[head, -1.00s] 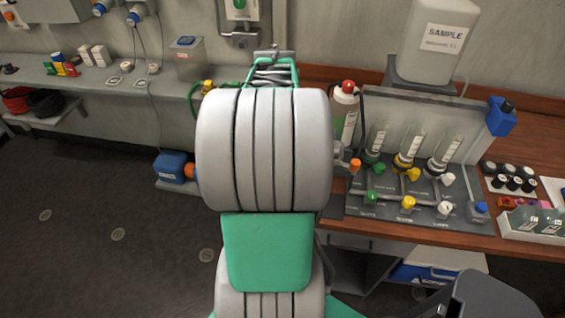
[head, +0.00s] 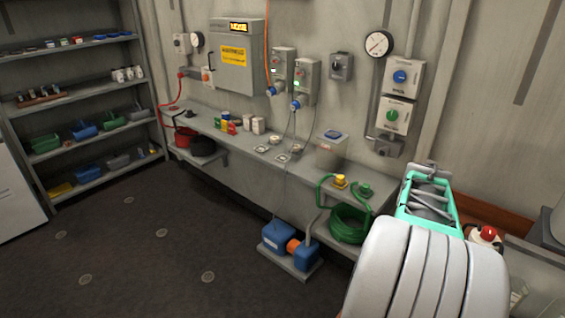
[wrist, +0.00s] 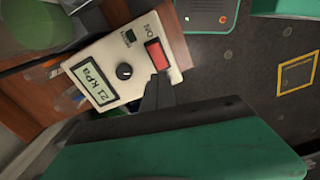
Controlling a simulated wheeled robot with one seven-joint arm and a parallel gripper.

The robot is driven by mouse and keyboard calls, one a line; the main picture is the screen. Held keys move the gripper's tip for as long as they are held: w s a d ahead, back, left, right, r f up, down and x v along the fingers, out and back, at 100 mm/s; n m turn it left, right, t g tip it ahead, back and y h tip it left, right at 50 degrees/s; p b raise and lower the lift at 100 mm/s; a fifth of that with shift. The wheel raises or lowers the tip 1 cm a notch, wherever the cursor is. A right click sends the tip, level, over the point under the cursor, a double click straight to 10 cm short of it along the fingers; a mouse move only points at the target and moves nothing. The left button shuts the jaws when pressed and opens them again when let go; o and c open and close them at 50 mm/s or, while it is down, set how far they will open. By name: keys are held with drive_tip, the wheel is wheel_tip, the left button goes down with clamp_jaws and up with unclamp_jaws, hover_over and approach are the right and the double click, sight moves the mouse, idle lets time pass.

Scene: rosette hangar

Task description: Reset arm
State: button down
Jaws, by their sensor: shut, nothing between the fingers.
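My arm (head: 425,275) rises at the lower right of the head view, with grey ribbed segments and a green frame section. My gripper (wrist: 160,90) shows in the wrist view as dark, closed fingers with nothing between them. Its tip appears close to the red switch of a white control box (wrist: 105,90); whether it touches cannot be told. The box has a red rocker switch (wrist: 156,54) marked ON, a black knob (wrist: 124,72) and a display (wrist: 91,81) reading 21 kPa. In the head view the gripper cannot be made out.
A grey wall bench (head: 225,133) runs along the back wall, carrying small boxes and a yellow fitting. Blue containers (head: 290,245) stand low beneath it. A shelf rack (head: 90,175) stands at the left. A red-capped bottle (head: 486,236) is beside my arm. The dark floor (head: 130,260) is clear.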

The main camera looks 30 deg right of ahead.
drive_tip(key=f+m, duration=0.1)
drive_tip(key=m, duration=0.2)
drive_tip(key=a+f+m, duration=0.1)
drive_tip(key=m, duration=0.2)
drive_tip(key=s+f+m, duration=0.1)
drive_tip(key=m, duration=0.2)
drive_tip(key=shift+a+f, duration=0.2)
drive_tip(key=shift+a, duration=0.1)
drive_tip(key=w+a+r+n+t, duration=0.1)
drive_tip(key=w+a+r+n, duration=0.1)
drive_tip(key=a, duration=0.8)
drive_tip(key=w+a+r+n+t, duration=0.2)
drive_tip(key=w+a+r, duration=0.1)
drive_tip(key=a, duration=0.7)
drive_tip(key=w+a+r+n+t, duration=0.1)
drive_tip(key=w+a+r+n, duration=0.1)
drive_tip(key=a, duration=0.8)
drive_tip(key=shift+w+a+r+t, duration=0.15)
drive_tip(key=shift+w+r+t, duration=0.15)
drive_tip(key=shift+w+r, duration=0.5)
drive_tip(key=shift+w+f, duration=0.1)
drive_tip(key=shift+f, duration=0.05)
